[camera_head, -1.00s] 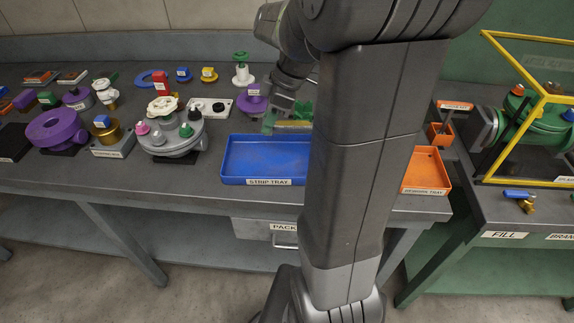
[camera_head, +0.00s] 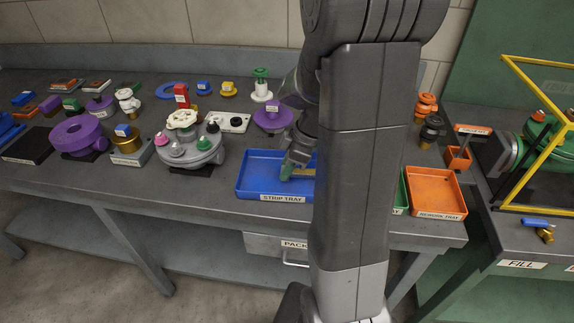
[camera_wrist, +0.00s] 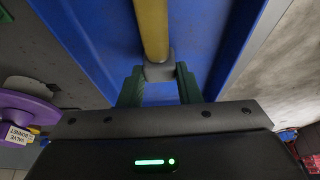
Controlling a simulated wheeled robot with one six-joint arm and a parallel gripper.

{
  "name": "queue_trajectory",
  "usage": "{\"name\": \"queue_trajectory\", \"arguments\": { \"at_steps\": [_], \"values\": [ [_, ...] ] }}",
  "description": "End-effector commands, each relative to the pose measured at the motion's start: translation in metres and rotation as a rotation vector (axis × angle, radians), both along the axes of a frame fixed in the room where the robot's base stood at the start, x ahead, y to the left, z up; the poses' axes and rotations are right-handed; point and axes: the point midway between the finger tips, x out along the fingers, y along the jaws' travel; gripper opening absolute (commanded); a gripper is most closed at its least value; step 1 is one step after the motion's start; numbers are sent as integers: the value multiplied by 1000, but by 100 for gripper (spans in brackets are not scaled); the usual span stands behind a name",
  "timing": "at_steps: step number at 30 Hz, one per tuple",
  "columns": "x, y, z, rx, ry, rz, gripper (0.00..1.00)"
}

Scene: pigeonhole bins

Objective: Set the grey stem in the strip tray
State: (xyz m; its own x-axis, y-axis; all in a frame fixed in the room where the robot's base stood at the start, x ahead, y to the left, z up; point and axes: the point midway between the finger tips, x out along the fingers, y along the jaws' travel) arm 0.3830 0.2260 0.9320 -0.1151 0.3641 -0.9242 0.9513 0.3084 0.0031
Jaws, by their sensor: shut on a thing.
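My gripper (camera_head: 288,172) is over the blue strip tray (camera_head: 257,172), at its right part in the head view. In the wrist view my gripper (camera_wrist: 160,75) has its green fingers shut on the grey end of the stem (camera_wrist: 160,69). The stem's long yellow shaft runs away from the fingers, above the blue tray floor (camera_wrist: 100,40). I cannot tell whether the stem touches the tray. My arm hides the tray's right end in the head view.
An orange rework tray (camera_head: 434,192) stands right of my arm, beside a partly hidden green tray (camera_head: 402,195). A grey round fixture (camera_head: 190,150) stands left of the strip tray. A purple bonnet (camera_head: 272,118) is behind it. The tray's left part is clear.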

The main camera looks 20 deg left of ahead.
Motion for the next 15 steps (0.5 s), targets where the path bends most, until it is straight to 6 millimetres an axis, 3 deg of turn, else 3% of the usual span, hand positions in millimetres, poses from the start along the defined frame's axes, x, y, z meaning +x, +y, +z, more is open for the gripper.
{"name": "queue_trajectory", "arguments": {
  "at_steps": [3, 4, 7, 15],
  "values": [
    [0, 0, -4, 0, -1, 0, 0],
    [0, 0, -3, 0, 0, 0, 34],
    [0, 0, -2, 0, 0, 0, 52],
    [0, 0, -2, 0, 0, 0, 52]
  ]
}}
